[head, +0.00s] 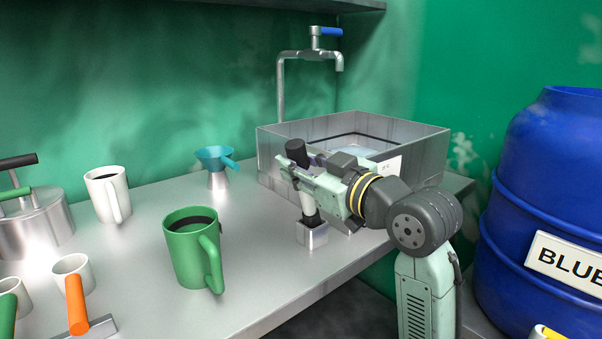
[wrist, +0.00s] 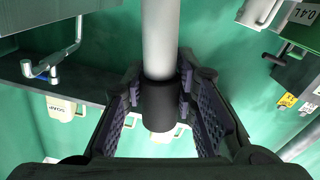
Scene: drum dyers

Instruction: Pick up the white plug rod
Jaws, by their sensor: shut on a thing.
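The white plug rod (head: 307,203) stands nearly upright, slightly tilted, with a black top and a black lower end. Its lower end is at the mouth of a small square metal holder (head: 312,237) near the counter's front edge; I cannot tell how deep it sits.
A metal sink basin (head: 415,147) stands right behind my gripper, with a tap (head: 312,55) above. A green mug (head: 190,255), a white mug (head: 104,195) and a blue funnel (head: 214,155) stand left on the counter. A blue barrel (head: 545,190) stands at right.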

